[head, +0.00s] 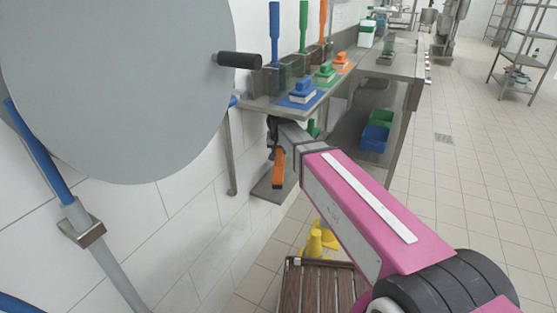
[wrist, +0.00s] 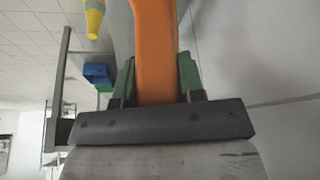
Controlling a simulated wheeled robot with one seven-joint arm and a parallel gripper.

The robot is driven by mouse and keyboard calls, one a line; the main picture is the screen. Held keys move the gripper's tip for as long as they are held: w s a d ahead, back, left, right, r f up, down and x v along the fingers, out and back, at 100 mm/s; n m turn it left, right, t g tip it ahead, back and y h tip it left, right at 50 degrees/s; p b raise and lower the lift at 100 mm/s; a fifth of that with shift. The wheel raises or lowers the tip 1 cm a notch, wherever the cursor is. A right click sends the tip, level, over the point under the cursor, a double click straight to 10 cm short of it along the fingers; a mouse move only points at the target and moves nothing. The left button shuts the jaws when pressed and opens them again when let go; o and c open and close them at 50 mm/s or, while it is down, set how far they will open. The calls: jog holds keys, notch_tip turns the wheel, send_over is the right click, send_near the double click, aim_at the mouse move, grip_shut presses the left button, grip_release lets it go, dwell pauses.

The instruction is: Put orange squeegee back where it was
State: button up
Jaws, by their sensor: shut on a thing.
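My gripper (head: 274,138) is shut on the orange squeegee (head: 279,169), which hangs below and to the left of my wrist in the head view. In the wrist view the orange squeegee (wrist: 155,45) runs between the two green fingers of my gripper (wrist: 157,78) and out of the top of the picture. Its far end is not visible there. The gripper is beside the white wall, below the level of the steel tabletop (head: 262,104).
Blue (head: 275,35), green (head: 303,25) and orange (head: 322,20) handles stand upright on the tabletop. Blue (head: 303,92), green (head: 325,74) and orange (head: 341,62) brushes lie in front. Blue and green bins (head: 376,137) sit underneath. A yellow cone (head: 314,243) stands on the floor; a large grey disc (head: 120,80) fills the left.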

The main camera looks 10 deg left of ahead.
aim_at(278, 152)
jog(key=shift+f, duration=2.25)
jog(key=shift+a+f, duration=0.2)
jog(key=shift+f, duration=0.2)
jog(key=o, duration=1.1)
jog(key=shift+v, duration=3.85)
